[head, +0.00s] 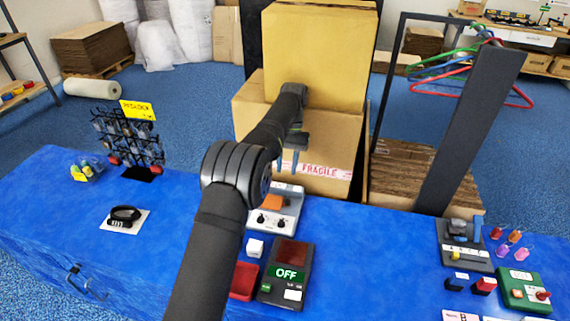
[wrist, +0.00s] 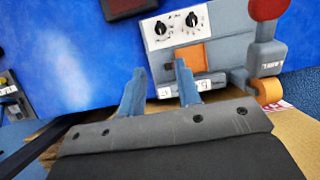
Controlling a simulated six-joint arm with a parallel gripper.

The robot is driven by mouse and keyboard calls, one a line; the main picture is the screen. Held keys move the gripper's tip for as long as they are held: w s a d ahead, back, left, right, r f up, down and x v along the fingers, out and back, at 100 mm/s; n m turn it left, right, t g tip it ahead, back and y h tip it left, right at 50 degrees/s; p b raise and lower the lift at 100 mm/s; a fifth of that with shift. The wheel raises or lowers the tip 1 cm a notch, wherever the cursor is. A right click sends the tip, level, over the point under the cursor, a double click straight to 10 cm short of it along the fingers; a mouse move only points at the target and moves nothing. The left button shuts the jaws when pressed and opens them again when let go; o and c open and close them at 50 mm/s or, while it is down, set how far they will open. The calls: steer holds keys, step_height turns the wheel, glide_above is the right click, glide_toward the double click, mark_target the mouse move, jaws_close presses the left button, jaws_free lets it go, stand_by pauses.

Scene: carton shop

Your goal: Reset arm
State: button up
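My arm reaches across the blue table (head: 350,240) from the front. My gripper (head: 287,162) is beyond the table's far edge, in front of the stacked cartons. In the wrist view my gripper (wrist: 158,88) has two blue fingers standing apart with nothing between them, so it is open and empty. Past its fingertips in the wrist view is a grey-white machine (wrist: 182,38) with two dials and an orange patch. The machine (head: 277,212) also stands on the table in the head view, partly hidden by my arm.
Cartons (head: 320,50) stand stacked behind the table, one with a FRAGILE label. A dark device reading OFF (head: 287,272) and a red tray (head: 244,281) sit near my arm. A yellow-signed rack (head: 128,138) stands left. A grey device (head: 465,246) is right; the table between is clear.

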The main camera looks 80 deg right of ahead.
mark_target(281, 220)
steer(key=shift+f, duration=0.1)
stand_by(0.3)
steer(key=x, duration=1.7)
steer(key=shift+a+f, duration=0.1)
steer(key=shift+a, duration=0.05)
steer(key=shift+a+f, duration=0.1)
steer(key=shift+f, duration=0.05)
steer(key=shift+w+n+g, duration=0.1)
steer(key=shift+n+g, duration=0.2)
steer(key=shift+n, duration=0.3)
steer(key=n+g, duration=0.1)
steer(key=n, duration=0.2)
steer(key=n+g, duration=0.1)
steer(key=n, duration=0.2)
steer(key=shift+w+h, duration=0.2)
steer(key=shift+h, duration=0.2)
steer(key=n+g+h, duration=0.1)
steer(key=n, duration=0.3)
steer(key=shift+w+a, duration=0.1)
steer(key=shift+a, duration=0.05)
steer(key=n, duration=0.2)
steer(key=n+h, duration=0.1)
steer(key=n, duration=0.1)
steer(key=shift+g+h, duration=0.3)
stand_by(0.3)
